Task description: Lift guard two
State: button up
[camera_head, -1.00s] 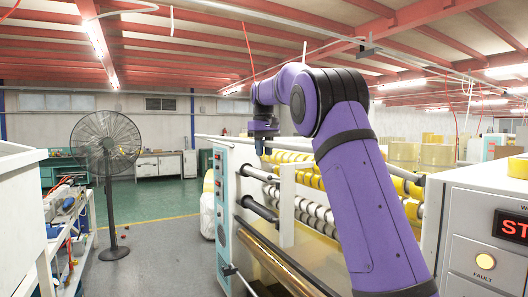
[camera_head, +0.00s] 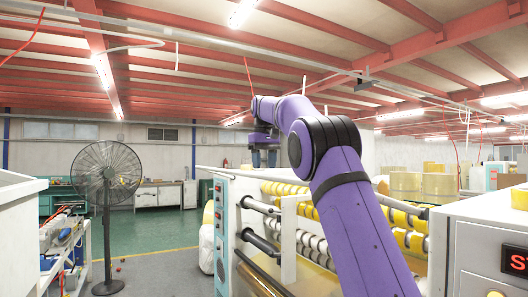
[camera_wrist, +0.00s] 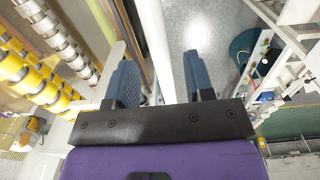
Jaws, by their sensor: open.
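My gripper (camera_head: 264,158) is at the end of my purple arm, above the left end of the tape machine (camera_head: 210,171), with fingers pointing down. It also shows in the wrist view (camera_wrist: 160,78), where its two blue fingers are apart with nothing held between them. A white bar (camera_wrist: 157,40) runs behind the gap between the fingers, apparently farther off. An amber see-through panel (camera_head: 258,283) lies low on the machine's front, cut by the picture's lower edge. I cannot tell which part is guard two.
Yellow tape rolls and rollers (camera_head: 285,190) fill the machine. A black fan (camera_head: 107,175) stands on the left, past a shelf (camera_head: 65,240). A control box (camera_head: 490,240) stands at the right. Green floor (camera_head: 160,235) is open behind the fan.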

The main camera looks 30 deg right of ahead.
notch_tip(320, 180, up, 4)
jog(key=shift+f, duration=0.2)
jog(key=shift+r, duration=0.4)
jog(key=shift+s+a, duration=0.1)
jog(key=s+a+f+t, duration=0.2)
jog(key=s+a, duration=0.3)
jog(key=s, duration=0.6)
jog(key=s+a+f+t, duration=0.15)
jog(key=s+a, duration=0.35)
jog(key=s, duration=0.5)
jog(key=s+a+f+t, duration=0.1)
jog(key=s+a+f, duration=0.2)
jog(key=s+f, duration=0.7)
jog(key=s+a+f, duration=0.3)
jog(key=s+f, duration=0.7)
jog(key=f, duration=0.1)
jog(key=shift+s+n+t, duration=0.3)
jog(key=shift+t, duration=0.05)
